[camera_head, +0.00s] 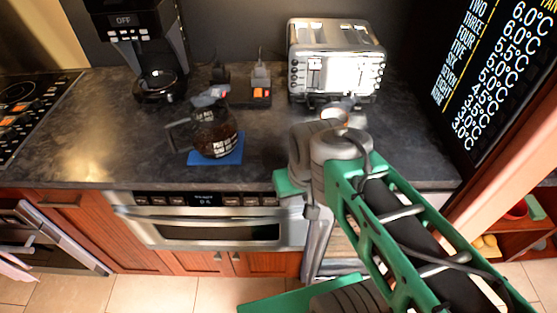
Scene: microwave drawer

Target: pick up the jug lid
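A dark glass jug (214,130) with white lettering and a side handle stands upright on a blue mat (232,158) on the counter. A small grey and reddish piece (211,96), which looks like the jug lid, sits at the top of the jug. I cannot tell how firmly it is seated. My green and grey arm reaches in from the lower right, and its end is over the counter to the right of the jug, clearly apart from it. My gripper's fingers cannot be made out past the wrist.
A coffee machine (137,28) stands behind left, and a silver toaster (335,62) behind right. A small dark item with an orange light (260,95) is between them. The microwave drawer (205,226) below the counter looks shut. Counter left of the jug is clear.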

